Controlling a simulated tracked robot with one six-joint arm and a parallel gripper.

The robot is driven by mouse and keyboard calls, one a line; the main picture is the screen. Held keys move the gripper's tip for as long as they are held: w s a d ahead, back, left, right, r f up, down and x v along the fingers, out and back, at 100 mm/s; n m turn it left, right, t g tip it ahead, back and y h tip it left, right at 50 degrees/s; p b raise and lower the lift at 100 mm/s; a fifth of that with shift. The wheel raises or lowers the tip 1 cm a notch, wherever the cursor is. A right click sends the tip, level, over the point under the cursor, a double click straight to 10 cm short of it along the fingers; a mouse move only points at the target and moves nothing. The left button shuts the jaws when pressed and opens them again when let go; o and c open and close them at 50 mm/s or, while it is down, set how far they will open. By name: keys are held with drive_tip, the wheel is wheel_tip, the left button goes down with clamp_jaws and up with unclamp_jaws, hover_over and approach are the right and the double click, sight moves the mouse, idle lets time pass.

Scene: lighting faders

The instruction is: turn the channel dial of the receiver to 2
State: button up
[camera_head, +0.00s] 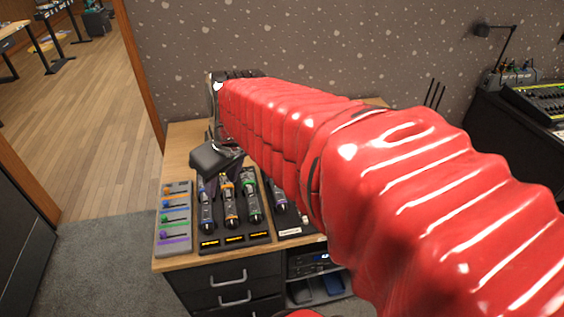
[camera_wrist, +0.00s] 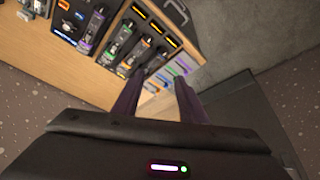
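I cannot pick this unit out in the wrist view. My gripper (camera_wrist: 158,82) points down over the desk, its two dark fingers apart with nothing between them. In the wrist view the fingertips appear over the end of the desk near the coloured sliders. In the head view my red-sleeved arm hides much of the desk.
The wooden desk (camera_head: 180,150) carries a grey panel of coloured sliders (camera_head: 174,222) and a black dock with several handheld devices (camera_head: 230,205). Drawers with handles (camera_head: 232,285) are below. Grey carpet (camera_head: 100,260) is clear at left. A mixing console (camera_head: 540,102) stands at right.

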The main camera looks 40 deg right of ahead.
drive_tip(key=w+d+f, duration=0.2)
drive_tip(key=w+d, duration=0.3)
drive_tip(key=d, duration=0.4)
drive_tip(key=d+f, duration=0.4)
drive_tip(key=d, duration=0.5)
drive_tip(key=w+d+f+n, duration=0.1)
drive_tip(key=d+f, duration=0.4)
drive_tip(key=d, duration=0.4)
drive_tip(key=d+f+n+y, duration=0.1)
drive_tip(key=d+f, duration=0.3)
drive_tip(key=d, duration=0.5)
drive_tip(key=shift+w+d+f, duration=0.25)
drive_tip(key=shift+w+d, duration=0.05)
drive_tip(key=shift+d, duration=0.05)
drive_tip(key=shift+f, duration=0.1)
drive_tip(key=x, duration=1.3)
drive_tip(key=shift+w+a+f, duration=0.1)
drive_tip(key=shift+a+f, duration=0.15)
clamp_jaws()
